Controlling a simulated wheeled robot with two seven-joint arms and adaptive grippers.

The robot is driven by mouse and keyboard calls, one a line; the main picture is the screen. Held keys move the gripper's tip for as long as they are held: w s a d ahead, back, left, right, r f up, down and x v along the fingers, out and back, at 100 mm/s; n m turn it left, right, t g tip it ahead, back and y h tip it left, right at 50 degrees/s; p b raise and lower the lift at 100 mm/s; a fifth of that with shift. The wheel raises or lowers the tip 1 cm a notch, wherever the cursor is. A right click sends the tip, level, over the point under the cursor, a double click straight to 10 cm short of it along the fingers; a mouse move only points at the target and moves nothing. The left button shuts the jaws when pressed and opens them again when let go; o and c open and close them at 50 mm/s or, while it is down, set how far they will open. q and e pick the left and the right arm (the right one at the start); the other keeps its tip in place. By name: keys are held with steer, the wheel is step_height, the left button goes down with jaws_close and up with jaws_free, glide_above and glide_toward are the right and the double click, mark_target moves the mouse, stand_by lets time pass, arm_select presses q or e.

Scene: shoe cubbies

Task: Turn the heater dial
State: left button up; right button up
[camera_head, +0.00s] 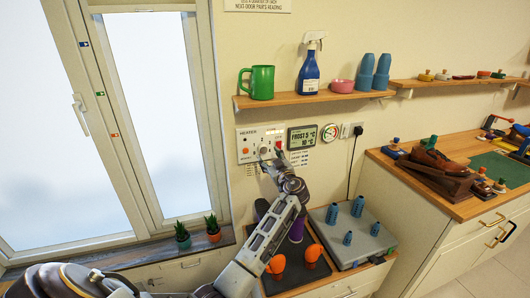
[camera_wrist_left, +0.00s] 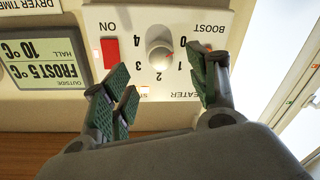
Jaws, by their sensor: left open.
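The heater panel (camera_head: 246,143) is a white plate on the wall right of the window. I see no finger touching the dial. My right gripper is not in view.
A red switch (camera_wrist_left: 110,52) marked ON is beside the dial. A display (camera_head: 302,136) and a round gauge (camera_head: 330,131) are to the right. Above is a shelf (camera_head: 310,98) with a green mug (camera_head: 262,82) and spray bottle (camera_head: 309,72). Below are orange shoe forms (camera_head: 276,265).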

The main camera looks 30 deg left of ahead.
mark_target(264, 150)
arm_select(q)
steer(key=x, duration=0.3)
steer(key=shift+a, duration=0.15)
steer(key=shift+w+a, duration=0.5)
steer(key=shift+a, duration=0.05)
steer(key=shift+w+a, duration=0.25)
steer(key=shift+a, duration=0.15)
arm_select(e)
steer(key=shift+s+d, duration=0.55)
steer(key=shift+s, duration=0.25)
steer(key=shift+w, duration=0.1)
arm_select(q)
steer(key=shift+c, duration=1)
steer(key=c, duration=0.8)
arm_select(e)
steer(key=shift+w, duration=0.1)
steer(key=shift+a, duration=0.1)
